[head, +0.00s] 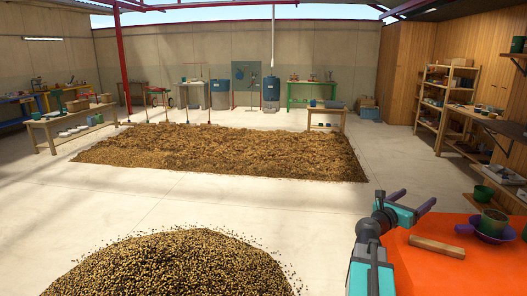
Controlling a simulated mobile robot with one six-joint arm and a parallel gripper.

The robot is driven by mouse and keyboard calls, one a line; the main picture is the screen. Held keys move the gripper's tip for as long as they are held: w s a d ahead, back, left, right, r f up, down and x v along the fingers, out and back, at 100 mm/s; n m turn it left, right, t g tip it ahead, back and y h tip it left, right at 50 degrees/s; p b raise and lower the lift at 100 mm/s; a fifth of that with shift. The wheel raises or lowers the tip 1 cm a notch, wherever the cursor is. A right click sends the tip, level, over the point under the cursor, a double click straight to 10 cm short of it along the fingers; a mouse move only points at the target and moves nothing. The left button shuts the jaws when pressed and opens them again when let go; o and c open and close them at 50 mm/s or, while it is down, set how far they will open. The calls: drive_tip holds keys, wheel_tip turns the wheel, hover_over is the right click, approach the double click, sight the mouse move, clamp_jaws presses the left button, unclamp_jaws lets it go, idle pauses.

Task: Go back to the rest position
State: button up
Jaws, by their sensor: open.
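My gripper (412,200) is at the lower right in the head view, at the end of my teal and grey arm. Its two purple-grey fingers are apart, with nothing between them. It is near the left far edge of the orange table (400,272). A green cup (492,222) stands in a purple dish (484,237) on that table, to the right of my gripper. A wooden block (437,246) lies on the table in front of the dish.
A heap of beans (180,268) lies at the front left. A wide bean bed (220,152) spreads over the floor behind it. Wooden shelves (440,105) and a wall shelf (490,122) line the right side. The pale floor (270,206) between heap and bed is clear.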

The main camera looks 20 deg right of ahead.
drive_tip(key=w+a+f+n+t+y, duration=0.1)
drive_tip(key=w+a+n+t, duration=0.2)
drive_tip(key=w, duration=0.4)
drive_tip(key=w+a+f+n+t+y, duration=0.1)
drive_tip(key=w+a+t, duration=0.1)
drive_tip(key=w+a, duration=0.35)
drive_tip(key=a+f+m+g+y, duration=0.15)
drive_tip(key=a+f+m, duration=0.35)
drive_tip(key=f, duration=0.7)
drive_tip(key=s+a+f+m+g+y, duration=0.1)
drive_tip(key=a+f+m+y, duration=0.2)
drive_tip(key=a+f, duration=0.55)
drive_tip(key=a+f+m+g+y, duration=0.2)
drive_tip(key=a+f+m, duration=0.2)
drive_tip(key=f, duration=1.1)
drive_tip(key=s+a+f+m+g+y, duration=0.25)
drive_tip(key=s+a+f, duration=0.35)
drive_tip(key=a+f, duration=0.5)
drive_tip(key=s+a+f+m+g+y, duration=0.2)
drive_tip(key=s+a+f, duration=0.3)
drive_tip(key=s+a, duration=0.3)
drive_tip(key=s+a+f+m+g+y+b, duration=0.1)
drive_tip(key=s+a+f+m+g+y, duration=0.1)
drive_tip(key=s+a+f+m, duration=0.3)
drive_tip(key=s+a+f+m+g+y, duration=0.2)
drive_tip(key=s+a+f, duration=0.4)
drive_tip(key=s+a, duration=0.6)
drive_tip(key=shift+a+f+m+y+b, duration=0.25)
drive_tip(key=shift+f+m+y+b, duration=0.15)
drive_tip(key=shift+m+y, duration=0.5)
